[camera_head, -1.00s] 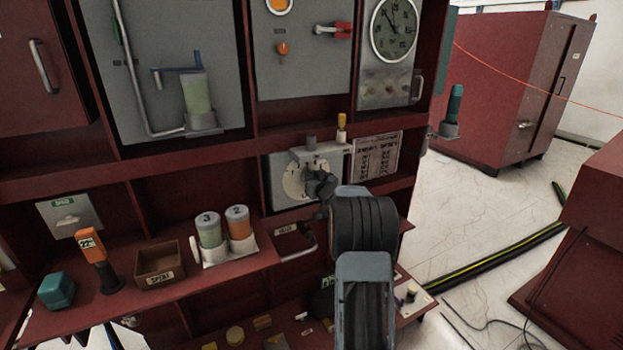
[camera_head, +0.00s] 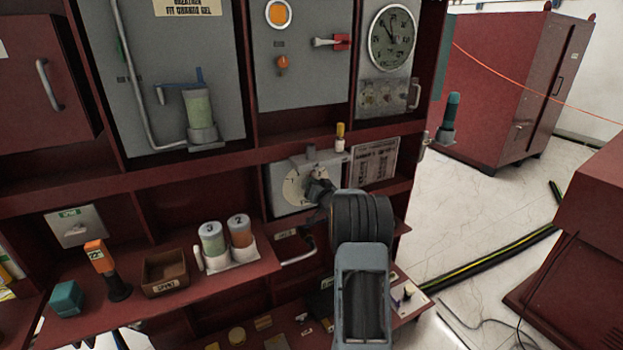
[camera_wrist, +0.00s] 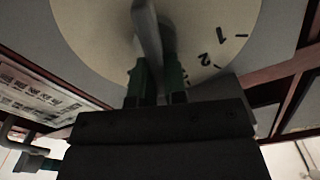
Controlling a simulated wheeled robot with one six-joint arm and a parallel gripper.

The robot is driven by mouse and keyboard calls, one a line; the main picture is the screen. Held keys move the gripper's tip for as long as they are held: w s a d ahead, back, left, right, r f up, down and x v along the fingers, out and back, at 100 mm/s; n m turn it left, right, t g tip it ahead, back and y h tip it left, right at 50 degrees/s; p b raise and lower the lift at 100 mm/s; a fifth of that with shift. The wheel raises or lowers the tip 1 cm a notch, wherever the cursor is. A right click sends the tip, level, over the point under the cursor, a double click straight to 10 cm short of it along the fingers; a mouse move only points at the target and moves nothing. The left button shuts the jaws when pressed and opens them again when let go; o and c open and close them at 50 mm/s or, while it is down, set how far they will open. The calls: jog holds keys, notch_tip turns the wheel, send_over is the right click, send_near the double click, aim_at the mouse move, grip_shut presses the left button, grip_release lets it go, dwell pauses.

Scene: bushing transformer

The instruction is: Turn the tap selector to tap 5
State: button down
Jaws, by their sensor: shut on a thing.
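The tap selector's pale round dial (camera_head: 295,187) is on a grey panel in the middle of the red cabinet. In the wrist view the dial (camera_wrist: 95,40) fills the top, with the numerals 1 and 2 readable at its right. My gripper (camera_wrist: 153,75) is shut on the grey selector handle (camera_wrist: 148,28), its two green fingers on either side of it. In the head view my gripper (camera_head: 318,190) reaches the dial from the lower right and covers part of it. The other numerals, including 5, are hidden or too small to read.
A printed chart (camera_head: 375,161) is right of the dial. A yellow-topped small item (camera_head: 340,137) stands on the ledge above. Canisters (camera_head: 226,242), a brown box (camera_head: 165,272) and an orange device (camera_head: 100,262) stand on the shelf at left. Open floor lies to the right.

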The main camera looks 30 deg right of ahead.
jog(key=m+p, duration=0.2)
jog(key=m, duration=0.1)
jog(key=shift+d+m+p, duration=0.3)
jog(key=shift+p, duration=0.1)
jog(key=shift+d+f+m+p, duration=0.1)
jog(key=shift+f+m+p, duration=0.1)
jog(key=shift+m+p, duration=0.55)
jog(key=shift+d+f+m+p, duration=0.1)
jog(key=shift+f+m+p, duration=0.15)
jog(key=shift+m, duration=1.2)
jog(key=c, duration=1.2)
grip_release()
jog(key=shift+o, duration=0.2)
jog(key=shift+s, duration=0.1)
jog(key=s+a, duration=0.1)
jog(key=s, duration=1.2)
jog(key=shift+s+a, duration=0.3)
jog(key=shift+a, duration=0.1)
